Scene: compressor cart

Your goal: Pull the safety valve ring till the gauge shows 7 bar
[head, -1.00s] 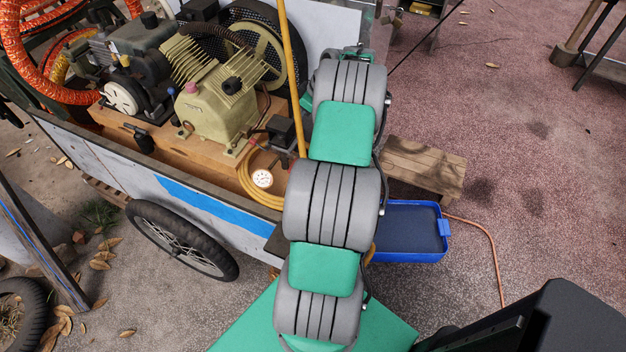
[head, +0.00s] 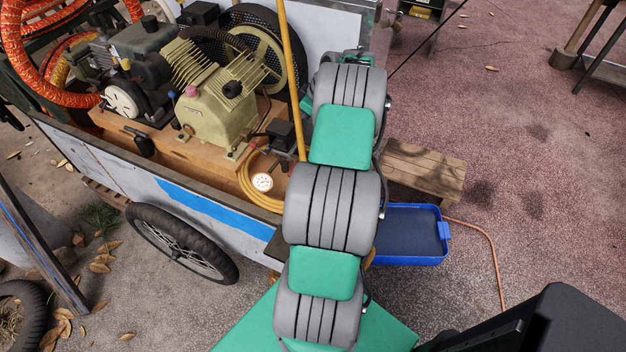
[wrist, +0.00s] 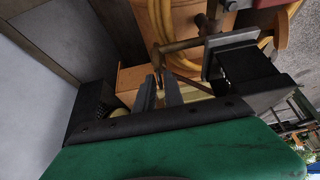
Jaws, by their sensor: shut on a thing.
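The pressure gauge (head: 262,182) is a small round white dial by the yellow hose coil in the cart. Its needle is too small to read. In the wrist view, my gripper (wrist: 159,82) has its two dark fingers close together, shut on a small thin piece at the fingertips, which I take for the safety valve ring (wrist: 157,78). The ring is mostly hidden between the fingers. A brass-coloured pipe (wrist: 180,46) runs just beyond the tips. In the head view my own arm hides the gripper and ring.
The olive compressor (head: 218,108) stands on a wooden base in the cart. A black box (head: 282,134) and a yellow pole (head: 291,70) are close to my arm. A blue tray (head: 412,254) and a wooden stool (head: 425,168) stand to the right. Paving beyond is mostly clear.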

